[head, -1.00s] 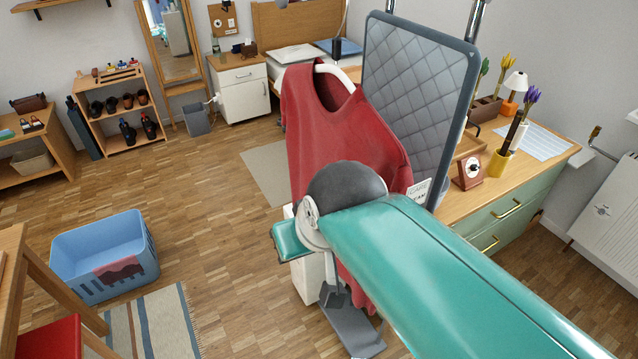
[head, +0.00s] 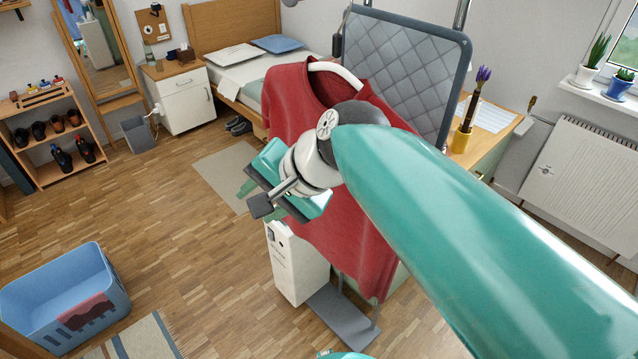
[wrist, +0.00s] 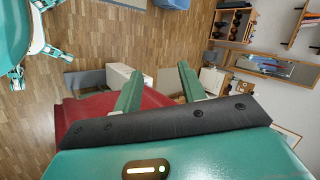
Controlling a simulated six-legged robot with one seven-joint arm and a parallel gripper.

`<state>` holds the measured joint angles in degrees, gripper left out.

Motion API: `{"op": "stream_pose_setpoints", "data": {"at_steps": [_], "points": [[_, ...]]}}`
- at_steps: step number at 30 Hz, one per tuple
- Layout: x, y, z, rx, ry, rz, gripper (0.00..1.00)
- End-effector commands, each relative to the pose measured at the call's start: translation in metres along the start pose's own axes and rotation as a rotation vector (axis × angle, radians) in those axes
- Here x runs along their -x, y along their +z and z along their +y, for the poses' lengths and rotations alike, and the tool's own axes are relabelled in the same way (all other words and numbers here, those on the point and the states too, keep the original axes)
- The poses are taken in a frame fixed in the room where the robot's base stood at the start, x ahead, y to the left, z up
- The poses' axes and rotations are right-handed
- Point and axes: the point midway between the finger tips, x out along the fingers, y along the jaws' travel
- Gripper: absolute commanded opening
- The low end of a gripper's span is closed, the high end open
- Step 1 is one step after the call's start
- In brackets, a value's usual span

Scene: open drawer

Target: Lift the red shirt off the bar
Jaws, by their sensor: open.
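The red shirt (head: 340,225) hangs on a white hanger (head: 337,75) in the head view, left of a quilted grey panel (head: 405,75). My forearm and wrist cover part of the shirt's shoulder and front. The bar and the hanger's hook cannot be made out. My gripper (head: 256,178) is at the left side of the shirt, in front of it in the picture; contact cannot be told. In the wrist view my gripper (wrist: 160,86) has its two green fingers apart with nothing clearly between them. The red shirt (wrist: 85,115) shows there beside and behind the left finger.
A white box-like unit (head: 292,265) and a grey foot plate (head: 342,318) stand below the shirt. A blue basket (head: 35,300) with a red patch is on the floor at left. A desk with a yellow pen cup (head: 461,138) is behind right. Open wooden floor lies left.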

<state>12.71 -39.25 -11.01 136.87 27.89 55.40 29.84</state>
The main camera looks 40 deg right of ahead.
Motion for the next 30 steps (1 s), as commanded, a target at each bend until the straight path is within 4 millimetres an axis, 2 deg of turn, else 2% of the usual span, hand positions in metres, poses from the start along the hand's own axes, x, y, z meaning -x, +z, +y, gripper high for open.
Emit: {"op": "stream_pose_setpoints", "data": {"at_steps": [5,8,11,15,18,19,21,23,30], "points": [[0.034,-0.038,-0.013,-0.429,-0.172,-0.018,0.41],[0.061,-0.064,-0.020,-0.693,-0.297,-0.044,0.41],[0.099,-0.098,-0.024,-0.994,-0.464,-0.089,0.41],[0.170,-0.147,-0.021,-1.396,-0.750,-0.205,0.41],[0.210,-0.168,-0.014,-1.564,-0.901,-0.291,0.41],[0.217,-0.171,-0.013,-1.593,-0.930,-0.310,0.41],[0.228,-0.176,-0.012,-1.635,-0.973,-0.340,0.41],[0.228,-0.179,-0.014,-1.646,-0.983,-0.350,0.41],[0.201,-0.195,-0.043,-1.646,-0.979,-0.350,0.41]]}}
